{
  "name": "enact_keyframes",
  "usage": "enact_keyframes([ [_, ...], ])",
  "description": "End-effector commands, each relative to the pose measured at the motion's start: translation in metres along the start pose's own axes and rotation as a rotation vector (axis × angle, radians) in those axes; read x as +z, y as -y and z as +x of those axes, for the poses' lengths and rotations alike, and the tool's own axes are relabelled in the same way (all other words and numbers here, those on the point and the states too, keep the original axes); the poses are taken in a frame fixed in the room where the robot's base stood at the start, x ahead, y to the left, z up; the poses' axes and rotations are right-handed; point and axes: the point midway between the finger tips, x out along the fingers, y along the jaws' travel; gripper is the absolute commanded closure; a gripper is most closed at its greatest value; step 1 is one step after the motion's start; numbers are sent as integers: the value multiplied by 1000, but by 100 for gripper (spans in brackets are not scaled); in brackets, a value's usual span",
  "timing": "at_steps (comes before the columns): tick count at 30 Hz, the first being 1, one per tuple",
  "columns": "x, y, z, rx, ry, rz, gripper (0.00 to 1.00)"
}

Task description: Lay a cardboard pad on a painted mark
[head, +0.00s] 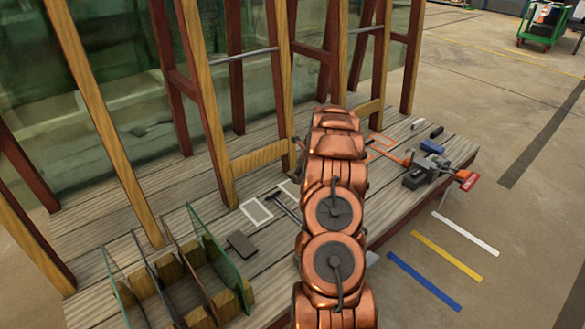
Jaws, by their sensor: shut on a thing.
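My copper-coloured arm rises through the middle of the head view and hides its own end, so I cannot make out my gripper or anything in it. A white painted rectangle outline (256,211) lies on the grey plank top (180,205), left of my arm. Part of a second pale outline (289,190) shows beside the arm. An orange painted mark (381,142) shows to the arm's right, partly covered by it. A small dark flat piece (241,245) lies near the white outline; I cannot tell whether it is cardboard. No clearly brown cardboard pad is visible.
Wooden A-frames (95,110) with glass panes stand along the back. A slotted wooden rack (200,285) with upright panes is at the front left. A clamp-like tool (425,172) and small blocks (432,146) lie at right. White, yellow and blue floor stripes (446,256) lie beyond.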

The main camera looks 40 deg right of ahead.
Motion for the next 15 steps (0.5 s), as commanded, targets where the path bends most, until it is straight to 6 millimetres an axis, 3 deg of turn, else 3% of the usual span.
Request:
enact_keyframes([
  [15, -9, 11, 16, -7, -1, 16, 59],
])
